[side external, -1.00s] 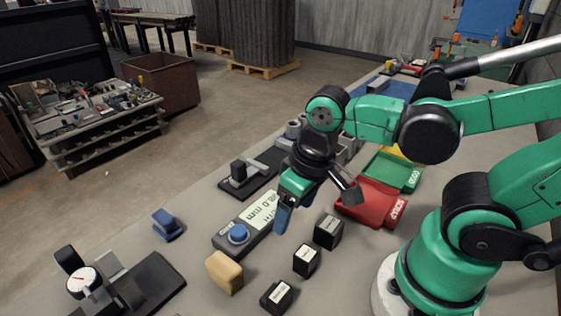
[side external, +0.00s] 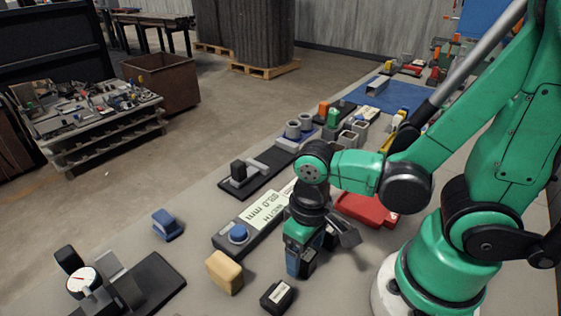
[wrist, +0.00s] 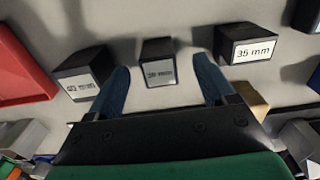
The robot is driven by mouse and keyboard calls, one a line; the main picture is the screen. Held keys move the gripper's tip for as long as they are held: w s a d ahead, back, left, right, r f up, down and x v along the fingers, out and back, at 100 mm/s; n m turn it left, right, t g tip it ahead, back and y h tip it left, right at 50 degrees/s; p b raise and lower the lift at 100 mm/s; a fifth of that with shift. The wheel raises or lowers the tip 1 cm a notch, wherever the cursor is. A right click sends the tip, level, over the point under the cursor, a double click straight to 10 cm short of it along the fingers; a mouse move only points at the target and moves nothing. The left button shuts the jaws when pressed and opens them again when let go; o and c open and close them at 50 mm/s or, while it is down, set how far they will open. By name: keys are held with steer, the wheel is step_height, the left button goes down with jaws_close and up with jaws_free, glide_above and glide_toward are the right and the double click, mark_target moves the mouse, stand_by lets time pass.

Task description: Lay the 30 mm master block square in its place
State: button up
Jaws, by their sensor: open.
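My gripper (side external: 302,270) points down, low over the row of black blocks. In the wrist view its blue fingers (wrist: 161,65) are open, one to each side of the middle black block (wrist: 158,72), with gaps. That block's white label looks like 30 mm but is blurred; my gripper hides the block in the side view. A block with a blurred label (wrist: 84,75) stands to the left, and the 35 mm block (wrist: 255,48) to the right. The 35 mm block also seems to be the front block (side external: 277,296) in the side view. I cannot tell which spot is the block's place.
A gauge (side external: 237,240) with a blue button and a length display lies left of my gripper. A tan block (side external: 224,272) is close by. A dial indicator (side external: 83,281) stands on a dark base at front left. A red bin (side external: 366,210) is behind my gripper.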

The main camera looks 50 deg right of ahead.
mark_target(306, 253)
steer(key=shift+f, duration=0.15)
jaws_close()
stand_by(0.6)
step_height(306, 253, up, 19)
steer(key=w+d+r, duration=0.2)
steer(key=w, duration=0.5)
steer(key=w+d+f, duration=0.6)
steer(key=w+d, duration=0.2)
steer(key=d, duration=0.2)
steer(key=w+d+f, duration=0.5)
steer(key=w+d, duration=0.3)
steer(key=d, duration=0.1)
steer(key=shift+d+f, duration=0.35)
steer(key=shift+f, duration=0.05)
